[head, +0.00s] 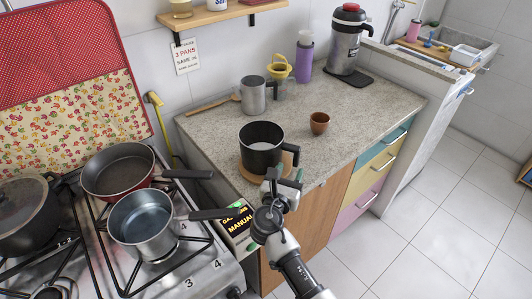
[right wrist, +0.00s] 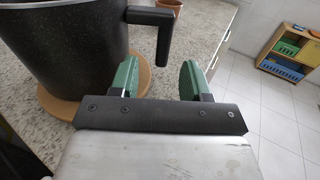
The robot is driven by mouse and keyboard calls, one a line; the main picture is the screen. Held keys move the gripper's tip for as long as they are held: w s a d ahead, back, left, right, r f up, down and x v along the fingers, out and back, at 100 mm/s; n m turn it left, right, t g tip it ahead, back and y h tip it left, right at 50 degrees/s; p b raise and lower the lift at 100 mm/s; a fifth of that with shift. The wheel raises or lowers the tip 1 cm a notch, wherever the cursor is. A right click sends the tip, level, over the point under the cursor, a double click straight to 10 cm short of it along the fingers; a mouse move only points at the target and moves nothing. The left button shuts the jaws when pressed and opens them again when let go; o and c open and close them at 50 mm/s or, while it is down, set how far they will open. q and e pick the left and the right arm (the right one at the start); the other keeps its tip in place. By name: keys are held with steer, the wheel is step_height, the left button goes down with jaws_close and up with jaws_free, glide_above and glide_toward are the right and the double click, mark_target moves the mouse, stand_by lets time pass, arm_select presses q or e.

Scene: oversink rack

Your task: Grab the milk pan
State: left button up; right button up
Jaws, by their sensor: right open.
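The milk pan is the black pan (head: 258,157) with a pale inside, upright on a round wooden board (head: 242,171) near the counter's front edge. Its black handle (head: 292,151) points right. My right gripper (head: 285,177) is open just in front of the handle. In the right wrist view the pan (right wrist: 75,45) fills the upper left. The handle (right wrist: 163,40) hangs ahead of the gap between the green fingertips of my right gripper (right wrist: 158,73). Nothing is gripped; whether the handle tip is between the fingers I cannot tell. My left gripper is not in view.
A small brown cup (head: 319,122) stands right of the pan, and a grey metal mug (head: 253,95) behind it. A steel saucepan (head: 142,222) and a red pan (head: 118,171) sit on the stove at left, handles pointing right.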

mark_target(295, 162)
steer(key=b+x, duration=0.2)
steer(key=x, duration=0.3)
steer(key=shift+s+d+r, duration=0.1)
steer(key=shift+d+r, duration=0.05)
steer(key=shift+w+d, duration=0.15)
steer(key=shift+w, duration=0.25)
steer(key=shift+r, duration=0.1)
steer(key=shift+s, duration=0.1)
steer(key=shift+c, duration=0.2)
jaws_close()
steer(key=shift+r, duration=0.1)
